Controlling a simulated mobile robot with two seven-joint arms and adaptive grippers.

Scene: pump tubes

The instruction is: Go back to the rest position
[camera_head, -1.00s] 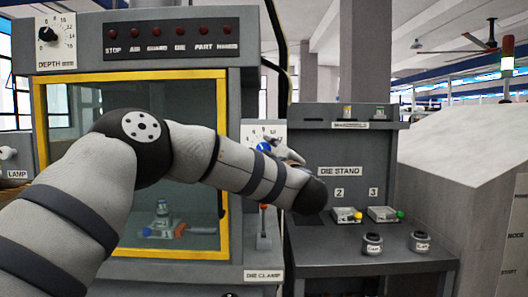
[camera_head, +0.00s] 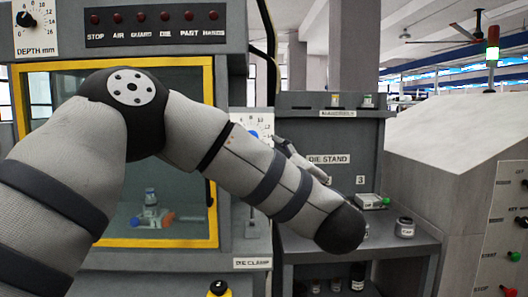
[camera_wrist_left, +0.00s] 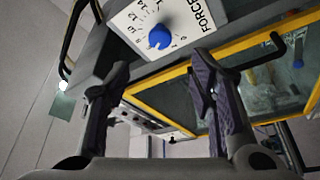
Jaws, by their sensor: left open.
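My left arm crosses the head view from the left edge to a dark joint in front of the die stand (camera_head: 328,160). A small part of my left gripper (camera_head: 290,150) shows behind the forearm; the rest is hidden. In the left wrist view, my left gripper (camera_wrist_left: 160,72) is open, with its two dark fingers apart and nothing between them. Beyond them are the white force dial plate with its blue knob (camera_wrist_left: 160,37) and the yellow window frame (camera_wrist_left: 275,42), tilted in this view. My right gripper is not in view.
The press cabinet with a yellow-framed window (camera_head: 215,120) stands behind my arm. A sloped grey console (camera_head: 455,150) with buttons is at the right.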

